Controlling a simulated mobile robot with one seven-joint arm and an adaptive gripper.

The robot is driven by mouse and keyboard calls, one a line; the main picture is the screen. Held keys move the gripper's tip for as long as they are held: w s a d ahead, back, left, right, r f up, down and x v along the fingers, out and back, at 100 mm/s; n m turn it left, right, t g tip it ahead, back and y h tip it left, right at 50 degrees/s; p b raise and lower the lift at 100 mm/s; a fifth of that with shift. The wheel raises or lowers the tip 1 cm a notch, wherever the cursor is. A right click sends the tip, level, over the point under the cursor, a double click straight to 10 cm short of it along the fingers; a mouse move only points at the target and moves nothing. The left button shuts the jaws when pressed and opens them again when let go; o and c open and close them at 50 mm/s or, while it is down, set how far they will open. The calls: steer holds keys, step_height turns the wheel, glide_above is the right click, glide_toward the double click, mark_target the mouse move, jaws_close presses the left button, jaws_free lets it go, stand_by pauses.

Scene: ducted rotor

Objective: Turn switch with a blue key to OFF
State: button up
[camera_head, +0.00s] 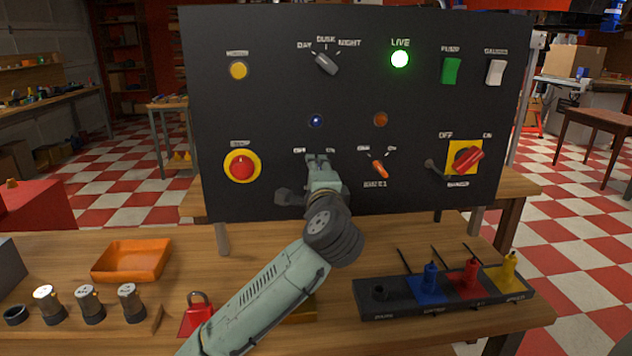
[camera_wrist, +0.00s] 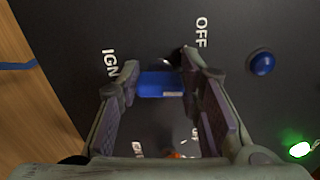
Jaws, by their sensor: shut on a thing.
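The blue key (camera_wrist: 161,85) shows in the wrist view between my gripper's fingers (camera_wrist: 160,72). It lies across the gap, and the fingers are closed on its two ends. The "OFF" label (camera_wrist: 201,32) is at the upper right of it and "IGN" (camera_wrist: 109,63) at its left. In the head view, my gripper (camera_head: 318,160) reaches the lower middle of the black panel (camera_head: 270,95), just below the "OFF" and "ON" labels. It hides the key and switch there, so I cannot tell the switch's exact position.
The green "LIVE" lamp (camera_head: 400,59) is lit. An orange rotary knob (camera_head: 379,168) and a red-handled switch (camera_head: 466,160) are right of my gripper; a red push button (camera_head: 242,167) is left. Below stand a dark rack (camera_head: 400,310) and an orange tray (camera_head: 131,261).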

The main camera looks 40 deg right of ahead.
steer(key=n, duration=0.2)
steer(key=n+b, duration=0.1)
steer(key=n, duration=0.1)
steer(key=shift+f+n, duration=0.2)
steer(key=shift+n, duration=0.1)
steer(key=n, duration=0.4)
steer(key=shift+n, duration=0.3)
steer(key=o, duration=1.2)
steer(key=shift+c, duration=0.2)
steer(key=shift+r, duration=0.1)
steer(key=shift+s, duration=0.1)
steer(key=v, duration=1.2)
